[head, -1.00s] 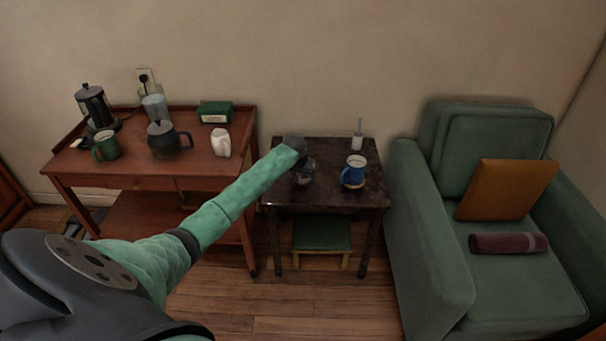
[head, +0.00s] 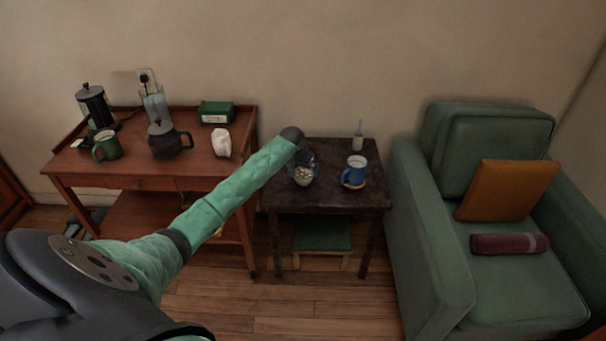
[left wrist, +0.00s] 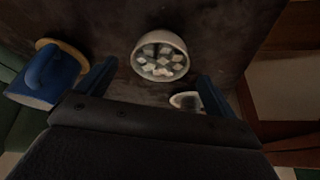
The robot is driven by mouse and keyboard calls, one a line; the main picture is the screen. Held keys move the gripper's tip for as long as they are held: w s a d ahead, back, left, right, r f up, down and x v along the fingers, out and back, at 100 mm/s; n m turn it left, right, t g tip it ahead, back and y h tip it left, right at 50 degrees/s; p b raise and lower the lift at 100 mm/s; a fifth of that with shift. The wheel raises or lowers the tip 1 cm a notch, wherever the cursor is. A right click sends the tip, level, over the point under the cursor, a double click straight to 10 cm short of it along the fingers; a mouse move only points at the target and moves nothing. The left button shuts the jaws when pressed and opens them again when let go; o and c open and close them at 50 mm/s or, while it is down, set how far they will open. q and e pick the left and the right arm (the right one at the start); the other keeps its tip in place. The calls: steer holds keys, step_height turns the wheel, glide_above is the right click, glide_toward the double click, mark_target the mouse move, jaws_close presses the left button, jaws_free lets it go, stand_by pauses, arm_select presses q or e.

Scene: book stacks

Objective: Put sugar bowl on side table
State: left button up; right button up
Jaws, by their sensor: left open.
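The sugar bowl (head: 302,176) is on the dark side table (head: 330,202), left of a blue mug. In the left wrist view it is a round pale bowl (left wrist: 160,56) of white sugar cubes, upright on the dark top, just beyond the fingertips. My left gripper (head: 306,160) is over the table at the bowl's far side, partly hidden by my arm. Its two blue fingers are spread and empty in the left wrist view (left wrist: 155,82), with the bowl apart from them. My right gripper is not in view.
A blue mug (head: 353,172) on a coaster and a small bottle (head: 357,141) share the tabletop. A green armchair (head: 425,250) stands close at right. A red-brown console (head: 100,172) at left holds a coffee pot (head: 163,140) and a white pitcher (head: 221,143).

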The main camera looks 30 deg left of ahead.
arm_select(q)
steer(key=v, duration=0.7)
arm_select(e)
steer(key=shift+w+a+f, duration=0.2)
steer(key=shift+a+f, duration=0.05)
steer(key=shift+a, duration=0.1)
